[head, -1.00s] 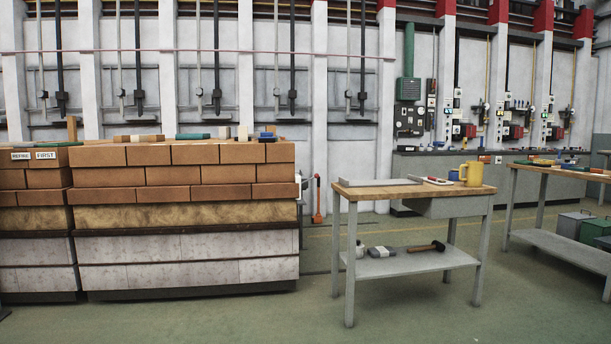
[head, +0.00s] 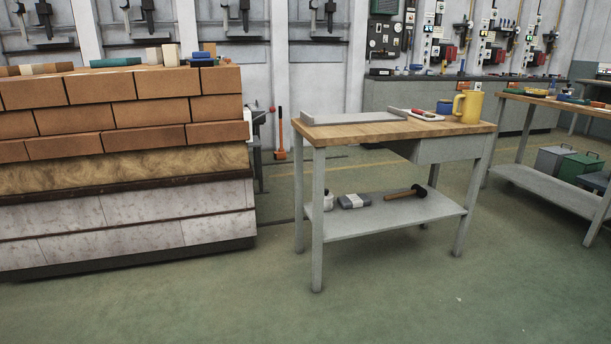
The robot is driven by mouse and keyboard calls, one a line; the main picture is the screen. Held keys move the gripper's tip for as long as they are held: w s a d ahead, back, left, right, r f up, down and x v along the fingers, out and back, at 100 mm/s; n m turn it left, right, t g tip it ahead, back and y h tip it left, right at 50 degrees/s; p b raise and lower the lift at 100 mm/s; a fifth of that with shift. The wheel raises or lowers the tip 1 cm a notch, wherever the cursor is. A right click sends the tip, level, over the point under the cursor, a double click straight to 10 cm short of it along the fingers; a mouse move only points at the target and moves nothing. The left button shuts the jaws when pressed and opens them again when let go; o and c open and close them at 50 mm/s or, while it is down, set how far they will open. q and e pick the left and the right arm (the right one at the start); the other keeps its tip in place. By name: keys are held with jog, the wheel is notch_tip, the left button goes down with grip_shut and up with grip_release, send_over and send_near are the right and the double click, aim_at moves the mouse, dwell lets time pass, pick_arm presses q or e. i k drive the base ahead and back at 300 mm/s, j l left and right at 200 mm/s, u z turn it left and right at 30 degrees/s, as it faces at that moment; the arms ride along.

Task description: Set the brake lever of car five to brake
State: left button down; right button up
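I cannot make out a brake lever marked as belonging to car five in the head view. A stack of brick courses (head: 150,112) stands at the left, over a yellowish fibrous layer (head: 125,170) and pale slabs (head: 130,225). Whether it is a car is not clear. An upright orange-red handle (head: 280,135) stands on the floor behind the stack's right end, with grey metal parts beside it. It is too small to tell what it is. Neither of my grippers shows.
A workbench (head: 370,133) with a wooden top stands right of the stack. It holds a yellow mug (head: 468,106); a mallet (head: 406,192) lies on its lower shelf. A second bench (head: 560,104) stands at the right. The green floor (head: 400,300) in front is clear.

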aim_at(272, 109)
jog(key=i, duration=1.6)
jog(key=i+l+u, duration=0.1)
jog(key=i, duration=1.5)
